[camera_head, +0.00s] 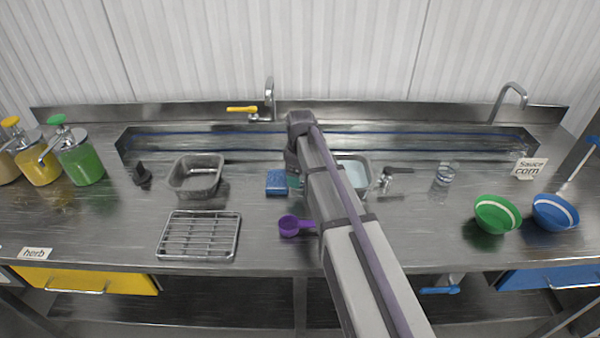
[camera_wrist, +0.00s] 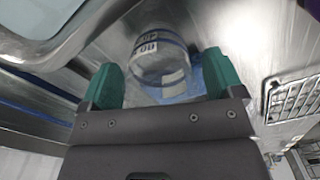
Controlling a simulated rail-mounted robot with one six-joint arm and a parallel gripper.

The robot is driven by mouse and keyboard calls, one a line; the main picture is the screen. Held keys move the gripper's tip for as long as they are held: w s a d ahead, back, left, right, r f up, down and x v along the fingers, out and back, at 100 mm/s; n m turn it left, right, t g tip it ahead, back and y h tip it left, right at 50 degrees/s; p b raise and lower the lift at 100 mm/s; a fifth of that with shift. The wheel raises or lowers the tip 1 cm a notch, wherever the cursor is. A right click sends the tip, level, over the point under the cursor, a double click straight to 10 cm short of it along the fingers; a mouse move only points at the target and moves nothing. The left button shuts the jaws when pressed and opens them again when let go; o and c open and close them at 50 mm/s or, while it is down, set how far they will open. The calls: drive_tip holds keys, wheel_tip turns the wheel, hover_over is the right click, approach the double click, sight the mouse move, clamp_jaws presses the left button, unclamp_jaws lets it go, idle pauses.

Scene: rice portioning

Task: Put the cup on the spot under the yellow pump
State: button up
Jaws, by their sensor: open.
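A clear cup (camera_wrist: 158,50) with dark markings and a blue band shows in the wrist view between the green fingertips of my gripper (camera_wrist: 159,72). The fingers are open on either side of it; I cannot tell whether either one touches it. In the head view my arm hides this cup, and only a bit of teal fingertip shows beside the blue sponge (camera_head: 277,182). The yellow pump (camera_head: 41,166) stands at the far left of the counter. The spot under its spout cannot be made out.
A green pump (camera_head: 80,160) stands beside the yellow one. A metal basket (camera_head: 196,175), a wire rack (camera_head: 200,236) and a purple scoop (camera_head: 293,226) lie left of my arm. Another clear cup (camera_head: 446,174), a green bowl (camera_head: 496,213) and a blue bowl (camera_head: 555,212) stand right.

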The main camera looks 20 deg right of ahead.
wheel_tip(320, 180, up, 11)
drive_tip(key=p, duration=1)
drive_tip(key=s+a+m, duration=0.2)
drive_tip(key=s+m, duration=0.3)
drive_tip(key=s, duration=0.6)
drive_tip(key=s+a+m, duration=0.3)
drive_tip(key=s+m, duration=0.1)
drive_tip(key=s, duration=0.7)
drive_tip(key=shift+a+m+b, duration=0.25)
drive_tip(key=shift+m+b, duration=0.05)
drive_tip(key=shift+m, duration=0.1)
drive_tip(key=shift+o, duration=0.4)
drive_tip(key=shift+w, duration=0.15)
